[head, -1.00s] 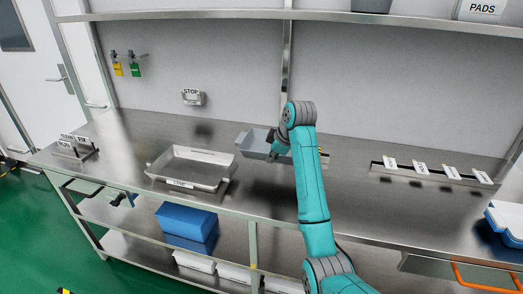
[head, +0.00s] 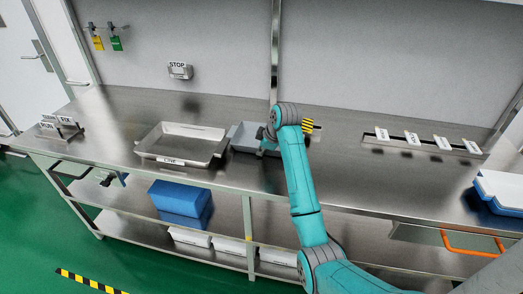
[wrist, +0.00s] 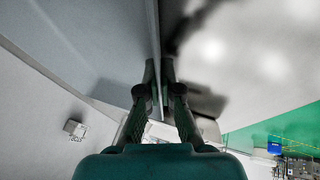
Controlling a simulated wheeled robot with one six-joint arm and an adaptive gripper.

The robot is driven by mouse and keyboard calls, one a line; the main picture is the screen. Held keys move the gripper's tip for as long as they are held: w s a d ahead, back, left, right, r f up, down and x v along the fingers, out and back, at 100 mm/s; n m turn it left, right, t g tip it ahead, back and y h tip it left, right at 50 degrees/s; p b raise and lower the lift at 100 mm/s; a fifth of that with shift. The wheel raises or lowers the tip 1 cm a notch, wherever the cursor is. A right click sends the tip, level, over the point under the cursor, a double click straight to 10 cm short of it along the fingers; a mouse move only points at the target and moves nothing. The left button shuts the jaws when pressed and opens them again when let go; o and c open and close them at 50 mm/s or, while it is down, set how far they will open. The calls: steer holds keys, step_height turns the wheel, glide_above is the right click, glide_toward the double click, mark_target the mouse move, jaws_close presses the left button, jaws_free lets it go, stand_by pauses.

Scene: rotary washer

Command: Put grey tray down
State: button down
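My gripper (wrist: 160,92) is shut on that wall. In the head view my gripper (head: 264,148) is mostly hidden by my arm at the tray's right side.
A slotted rack with several white labels (head: 412,138) stands to the right. A blue and white container (head: 500,190) sits at the right end.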

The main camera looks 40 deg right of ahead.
steer(key=c, duration=1.3)
jaws_free()
steer(key=shift+f, duration=0.1)
